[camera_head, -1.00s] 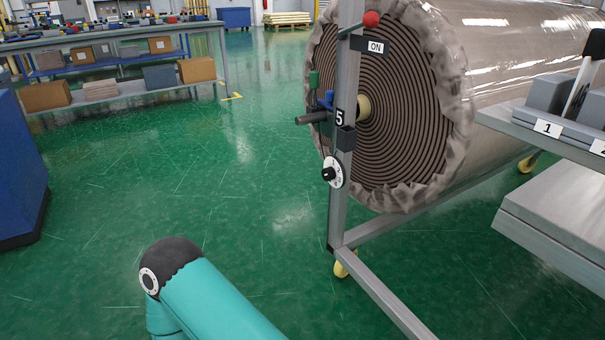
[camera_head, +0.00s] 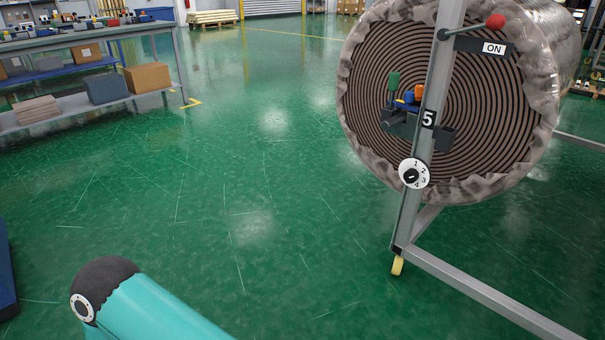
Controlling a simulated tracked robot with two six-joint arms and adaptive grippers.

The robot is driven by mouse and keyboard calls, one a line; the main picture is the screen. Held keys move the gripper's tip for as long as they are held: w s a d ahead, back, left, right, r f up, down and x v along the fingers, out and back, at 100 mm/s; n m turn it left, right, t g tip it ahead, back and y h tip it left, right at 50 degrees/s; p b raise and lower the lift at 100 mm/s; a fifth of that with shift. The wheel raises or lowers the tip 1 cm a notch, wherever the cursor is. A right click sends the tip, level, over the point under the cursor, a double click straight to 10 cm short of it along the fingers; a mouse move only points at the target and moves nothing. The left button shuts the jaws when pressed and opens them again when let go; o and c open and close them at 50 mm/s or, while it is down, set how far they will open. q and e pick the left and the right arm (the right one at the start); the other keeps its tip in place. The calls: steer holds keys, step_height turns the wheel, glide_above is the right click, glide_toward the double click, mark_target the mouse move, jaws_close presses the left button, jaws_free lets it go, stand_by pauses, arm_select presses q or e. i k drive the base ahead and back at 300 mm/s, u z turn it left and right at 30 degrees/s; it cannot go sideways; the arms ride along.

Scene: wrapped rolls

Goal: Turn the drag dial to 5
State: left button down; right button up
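The drag dial (camera_head: 414,173) is a round white disc with a black knob, fixed low on the grey metal post (camera_head: 436,90) of the roll stand. Digits 1 to 4 can be read around its face; the knob's exact setting is too small to tell. A black plate marked 5 (camera_head: 428,119) is on the post above the dial. The wrapped roll (camera_head: 480,110) stands behind the post, its spiral end facing me. A teal arm link of mine shows at the bottom left, well away from the dial. Neither gripper is in view.
A red-knobbed lever (camera_head: 495,21) with an ON plate (camera_head: 494,48) is at the post's top. A small holder with green, blue and orange-handled items (camera_head: 405,95) sits beside the post. The stand's base rail (camera_head: 490,295) runs along the floor. Green floor (camera_head: 250,200) is open at centre.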

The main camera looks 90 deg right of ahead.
mark_target(410, 176)
steer(key=u, duration=0.1)
steer(key=i, duration=1.2)
steer(key=z, duration=1.2)
steer(key=i, duration=0.2)
steer(key=z, duration=2.15)
steer(key=k, duration=0.65)
steer(key=z, duration=0.35)
steer(key=i, duration=1.65)
steer(key=u, duration=0.3)
